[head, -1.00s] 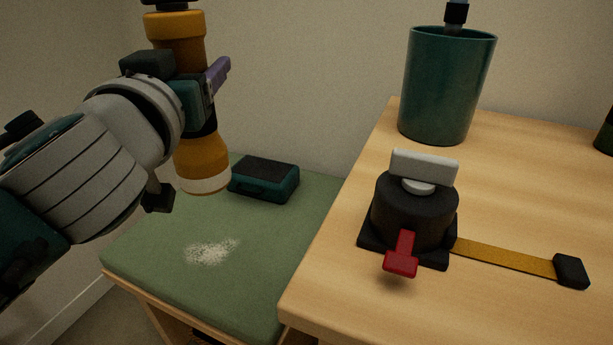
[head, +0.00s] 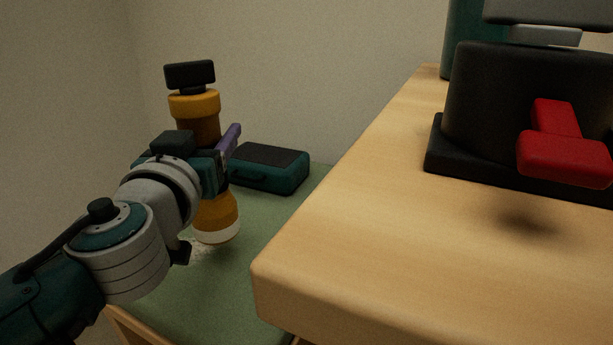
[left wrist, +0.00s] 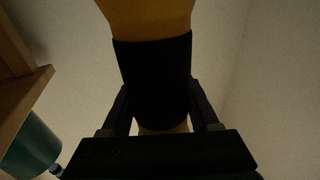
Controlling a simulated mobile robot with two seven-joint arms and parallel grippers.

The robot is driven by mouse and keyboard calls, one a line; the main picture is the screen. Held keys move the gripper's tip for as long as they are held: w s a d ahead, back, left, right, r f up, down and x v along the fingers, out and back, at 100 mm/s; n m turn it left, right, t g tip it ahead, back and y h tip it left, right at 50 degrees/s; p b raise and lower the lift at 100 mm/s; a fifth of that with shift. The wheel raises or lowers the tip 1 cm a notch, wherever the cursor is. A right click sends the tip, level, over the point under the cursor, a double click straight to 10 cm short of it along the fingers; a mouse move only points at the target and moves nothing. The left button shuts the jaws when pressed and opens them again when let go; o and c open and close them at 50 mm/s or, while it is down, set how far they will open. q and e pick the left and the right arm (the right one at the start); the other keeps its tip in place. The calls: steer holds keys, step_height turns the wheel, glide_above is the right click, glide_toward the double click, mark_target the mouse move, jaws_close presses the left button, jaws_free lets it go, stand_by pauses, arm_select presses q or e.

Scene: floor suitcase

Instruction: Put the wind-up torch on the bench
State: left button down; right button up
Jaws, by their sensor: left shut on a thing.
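The wind-up torch (head: 214,215) is orange with a black top and a pale lower rim. My left gripper (head: 210,170) is shut around its middle and holds it upright. In the left wrist view the torch (left wrist: 150,18) shows its dark grip band between the two fingers (left wrist: 162,105). The bench (head: 215,290) has a green padded top and a wooden frame. The torch's lower end is in front of the pad; I cannot tell whether it touches. My right gripper is not in view.
A teal case (head: 268,170) with a dark top lies at the back of the bench. A pale patch (head: 200,248) on the pad is partly hidden by the torch. At right, a wooden table (head: 350,230) carries a black device (head: 480,110) with a red lever (head: 560,150) and a teal bin (head: 461,35).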

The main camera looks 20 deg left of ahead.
mark_target(216, 222)
arm_select(q)
steer(key=shift+f+b, duration=1.4)
steer(key=shift+f, duration=1.3)
steer(key=shift+f, duration=0.2)
steer(key=shift+c, duration=0.7)
jaws_free()
steer(key=shift+r, duration=0.1)
